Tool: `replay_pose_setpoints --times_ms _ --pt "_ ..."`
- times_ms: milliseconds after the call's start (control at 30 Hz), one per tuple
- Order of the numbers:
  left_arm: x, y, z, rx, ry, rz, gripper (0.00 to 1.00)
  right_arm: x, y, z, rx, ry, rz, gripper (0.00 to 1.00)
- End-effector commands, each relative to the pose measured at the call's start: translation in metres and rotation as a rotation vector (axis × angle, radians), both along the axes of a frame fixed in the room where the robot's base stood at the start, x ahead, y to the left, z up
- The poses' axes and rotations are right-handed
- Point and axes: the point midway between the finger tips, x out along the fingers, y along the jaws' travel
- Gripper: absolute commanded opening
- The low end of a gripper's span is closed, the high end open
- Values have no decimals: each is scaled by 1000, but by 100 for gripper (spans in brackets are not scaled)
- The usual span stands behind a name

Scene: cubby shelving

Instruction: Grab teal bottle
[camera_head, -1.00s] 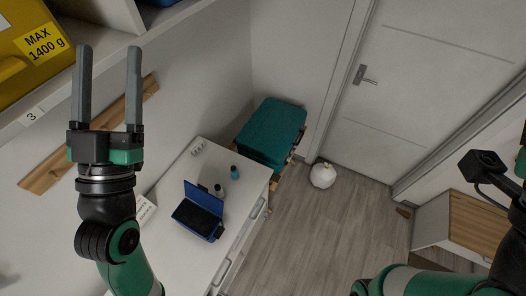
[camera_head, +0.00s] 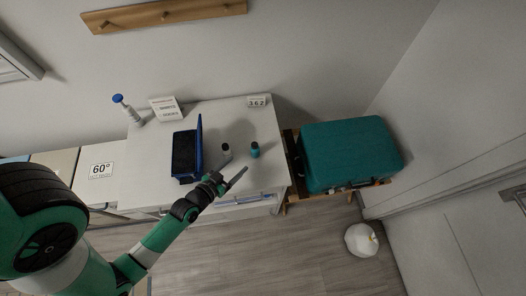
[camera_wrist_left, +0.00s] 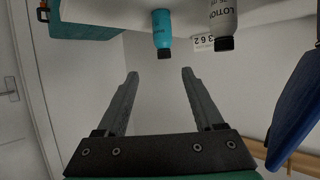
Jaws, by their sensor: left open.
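My right gripper is not in view.
A grey-white lotion bottle (camera_head: 226,152) stands close left of the teal bottle. An open blue case (camera_head: 184,152) is further left. A teal suitcase (camera_head: 352,156) rests on a wooden stand right of the table. A white bag (camera_head: 361,240) lies on the floor.

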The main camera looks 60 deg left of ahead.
Motion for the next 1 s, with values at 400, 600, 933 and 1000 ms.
replay_pose_setpoints --times_ms 400,600,933,1000 --pt "38 25 -18 3 -4 9 69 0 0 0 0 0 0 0" --pt "52 33 -25 2 -3 9 69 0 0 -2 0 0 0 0" --pt "82 56 -38 3 -5 9 69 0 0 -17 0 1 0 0" --pt "89 59 -41 3 -4 9 69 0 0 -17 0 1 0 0"
